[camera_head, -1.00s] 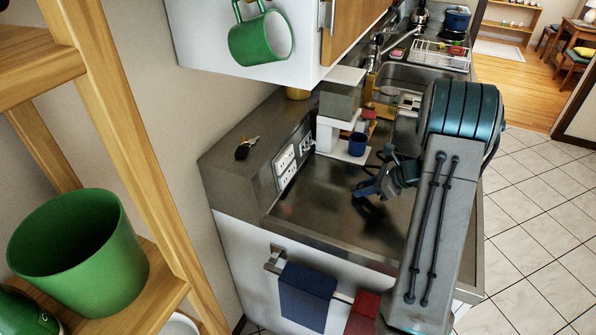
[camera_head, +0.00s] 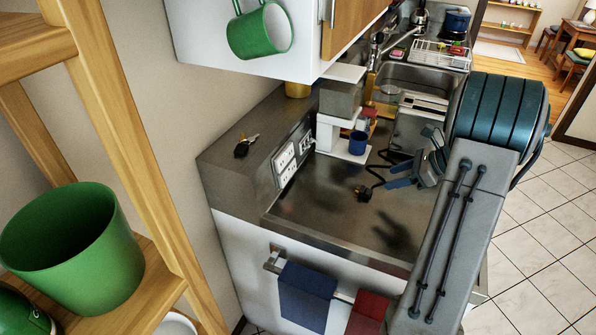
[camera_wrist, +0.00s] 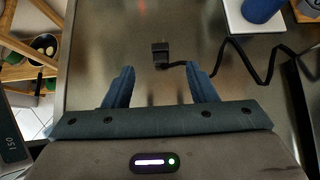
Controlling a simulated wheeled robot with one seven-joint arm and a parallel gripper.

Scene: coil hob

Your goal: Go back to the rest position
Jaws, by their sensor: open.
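My gripper (camera_head: 394,174) is above the steel counter (camera_head: 310,212), to the right of the blue cup, with its jaws open and nothing between them. In the wrist view my gripper (camera_wrist: 158,90) shows two blue fingers set apart. A black plug (camera_head: 364,193) with a dark cord lies on the counter just beyond the fingertips, apart from them. The plug also shows in the wrist view (camera_wrist: 160,55), its cord running off to the right.
A white and grey machine (camera_head: 336,135) with a blue cup (camera_head: 357,142) stands at the back of the counter. A socket panel (camera_head: 285,163) is at left. Blue and red towels (camera_head: 306,296) hang in front. A wooden shelf with a green pot (camera_head: 75,250) stands near left.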

